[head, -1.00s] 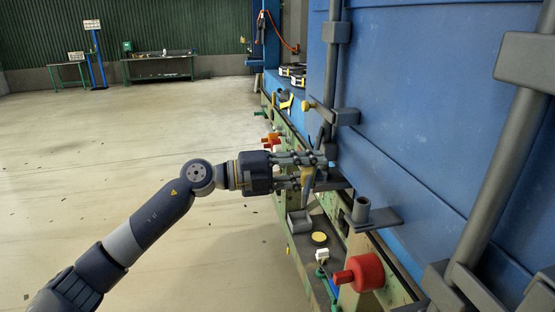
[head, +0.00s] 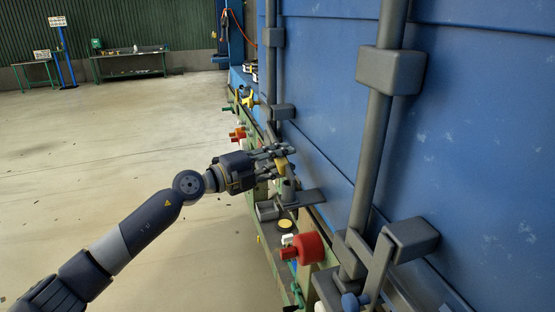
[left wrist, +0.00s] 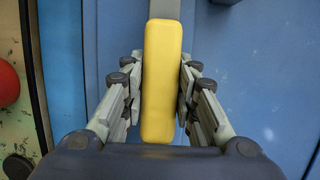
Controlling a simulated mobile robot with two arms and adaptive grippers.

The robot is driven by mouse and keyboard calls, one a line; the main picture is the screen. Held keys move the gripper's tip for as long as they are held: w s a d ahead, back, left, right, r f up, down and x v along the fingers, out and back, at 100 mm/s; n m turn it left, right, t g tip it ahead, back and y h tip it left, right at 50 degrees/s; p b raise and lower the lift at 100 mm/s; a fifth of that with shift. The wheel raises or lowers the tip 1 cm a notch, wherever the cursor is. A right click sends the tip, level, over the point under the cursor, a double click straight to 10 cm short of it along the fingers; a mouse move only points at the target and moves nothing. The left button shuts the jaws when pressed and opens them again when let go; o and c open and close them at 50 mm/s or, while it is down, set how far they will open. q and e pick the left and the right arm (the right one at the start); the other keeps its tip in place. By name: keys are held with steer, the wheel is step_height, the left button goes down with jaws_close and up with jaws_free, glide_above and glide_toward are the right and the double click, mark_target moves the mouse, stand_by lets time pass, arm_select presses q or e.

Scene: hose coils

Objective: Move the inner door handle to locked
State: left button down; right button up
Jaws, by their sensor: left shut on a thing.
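A door handle with a yellow grip (head: 282,164) is on the blue door (head: 460,130). My left gripper (head: 284,159) is shut around this grip in the head view, beside the door's lower part. In the left wrist view the yellow grip (left wrist: 161,85) lies lengthwise between the finger pads of my left gripper (left wrist: 160,75), with its grey shaft running on beyond it. The fingers hide part of the handle in the head view. My right gripper is not in view.
Grey vertical lock bars (head: 377,140) run down the door. A red knob (head: 305,248) sticks out of the green frame below. A blue-ended handle (head: 350,301) is at the bottom. Open floor (head: 110,160) lies left; a workbench (head: 130,58) stands far back.

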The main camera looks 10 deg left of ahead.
arm_select(q)
steer(key=c, duration=1.2)
jaws_free()
steer(key=shift+d, duration=0.1)
steer(key=shift+c, duration=0.2)
steer(key=shift+w+d, duration=0.1)
steer(key=v, duration=1.2)
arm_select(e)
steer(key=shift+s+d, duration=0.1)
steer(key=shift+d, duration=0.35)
